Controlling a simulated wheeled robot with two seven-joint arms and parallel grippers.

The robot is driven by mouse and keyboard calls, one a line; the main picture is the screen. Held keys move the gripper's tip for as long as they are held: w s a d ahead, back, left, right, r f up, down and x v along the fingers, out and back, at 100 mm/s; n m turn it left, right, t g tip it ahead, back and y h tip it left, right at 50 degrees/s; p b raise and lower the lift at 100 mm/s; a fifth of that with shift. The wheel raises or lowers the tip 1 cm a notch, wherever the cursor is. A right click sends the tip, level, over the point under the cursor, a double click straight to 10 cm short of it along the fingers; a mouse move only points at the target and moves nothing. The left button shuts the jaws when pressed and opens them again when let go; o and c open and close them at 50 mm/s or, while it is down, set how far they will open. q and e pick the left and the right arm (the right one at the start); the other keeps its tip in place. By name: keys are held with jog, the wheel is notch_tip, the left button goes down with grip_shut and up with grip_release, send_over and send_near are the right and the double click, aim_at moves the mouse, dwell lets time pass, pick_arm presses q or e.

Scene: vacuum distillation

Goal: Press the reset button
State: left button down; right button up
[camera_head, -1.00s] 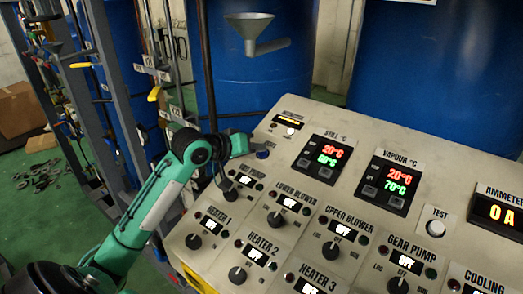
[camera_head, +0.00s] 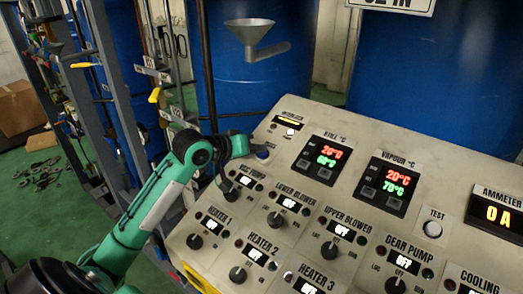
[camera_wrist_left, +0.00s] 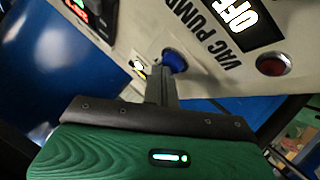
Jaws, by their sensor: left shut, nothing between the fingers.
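A blue button (camera_head: 263,152) sits on the upper left of the sloped control panel, below a small yellow-lit display. No readable label marks it as reset. The blue button also shows in the left wrist view (camera_wrist_left: 174,61). My left gripper (camera_head: 254,148) reaches over the panel's left edge, right beside the blue button. In the left wrist view its fingers (camera_wrist_left: 163,82) are shut together with nothing between them, and the tips lie just below the button in the picture. I cannot tell whether they touch it. My right gripper is not in view.
The control panel (camera_head: 345,267) carries several black knobs, lamps and two temperature displays. A white TEST button (camera_head: 432,229) is at the right. The vac pump switch (camera_head: 230,195) lies just below my left gripper. Blue drums (camera_head: 258,85) stand behind the panel.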

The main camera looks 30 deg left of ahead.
pick_arm(q)
jog(key=shift+r, duration=0.1)
jog(key=r+p, duration=0.2)
jog(key=s+r+p, duration=0.1)
jog(key=p, duration=0.1)
jog(key=shift+s+a+r, duration=0.1)
jog(key=shift+s+r, duration=0.1)
jog(key=shift+r, duration=0.2)
jog(key=shift+s+r+p, duration=0.4)
jog(key=shift+r+p, duration=0.05)
jog(key=shift+r, duration=0.35)
